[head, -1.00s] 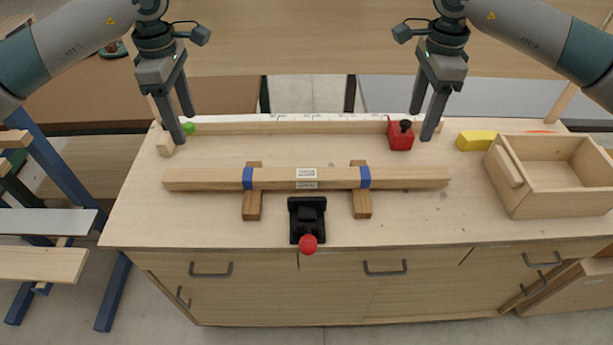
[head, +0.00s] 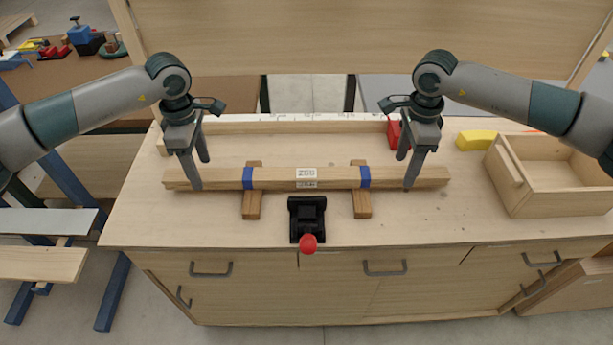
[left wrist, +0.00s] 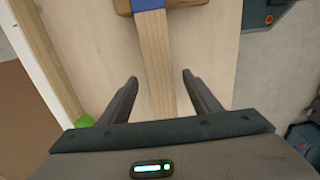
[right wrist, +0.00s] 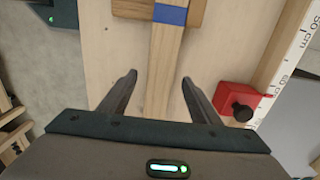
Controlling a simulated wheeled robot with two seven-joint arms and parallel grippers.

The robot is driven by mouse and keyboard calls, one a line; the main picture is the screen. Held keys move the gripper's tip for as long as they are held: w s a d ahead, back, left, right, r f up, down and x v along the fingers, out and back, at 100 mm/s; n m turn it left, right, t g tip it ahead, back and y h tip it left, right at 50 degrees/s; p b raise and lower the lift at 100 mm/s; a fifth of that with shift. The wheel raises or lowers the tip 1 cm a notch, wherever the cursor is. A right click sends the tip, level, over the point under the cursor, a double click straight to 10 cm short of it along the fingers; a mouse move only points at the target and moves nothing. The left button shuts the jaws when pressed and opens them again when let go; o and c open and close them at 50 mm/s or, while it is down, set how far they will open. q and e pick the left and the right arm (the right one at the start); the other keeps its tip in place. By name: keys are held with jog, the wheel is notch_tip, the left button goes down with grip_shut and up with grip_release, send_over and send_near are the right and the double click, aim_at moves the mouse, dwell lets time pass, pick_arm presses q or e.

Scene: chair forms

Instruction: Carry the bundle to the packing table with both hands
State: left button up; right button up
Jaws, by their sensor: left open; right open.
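The bundle (head: 275,178) is a long pale wooden bar with two blue bands and a white label. It lies across two short wooden supports on the workbench. My left gripper (head: 199,176) is open at the bundle's left end; in the left wrist view the bundle (left wrist: 154,60) runs between its apart fingers (left wrist: 160,78). My right gripper (head: 409,172) is open at the right end; in the right wrist view the bundle (right wrist: 163,60) runs between its fingers (right wrist: 160,78). Neither gripper is closed on it. I cannot tell which surface is the packing table.
A black clamp with a red knob (head: 308,243) stands in front of the bundle. A red block (head: 394,132), a yellow block (head: 475,140) and an open wooden box (head: 560,200) are to the right. A ruler strip (head: 290,117) runs along the back edge.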

pick_arm(q)
jog(key=shift+f, duration=1.25)
pick_arm(e)
jog(key=shift+f, duration=1.25)
pick_arm(q)
grip_shut()
pick_arm(e)
grip_shut()
jog(key=shift+r, duration=0.1)
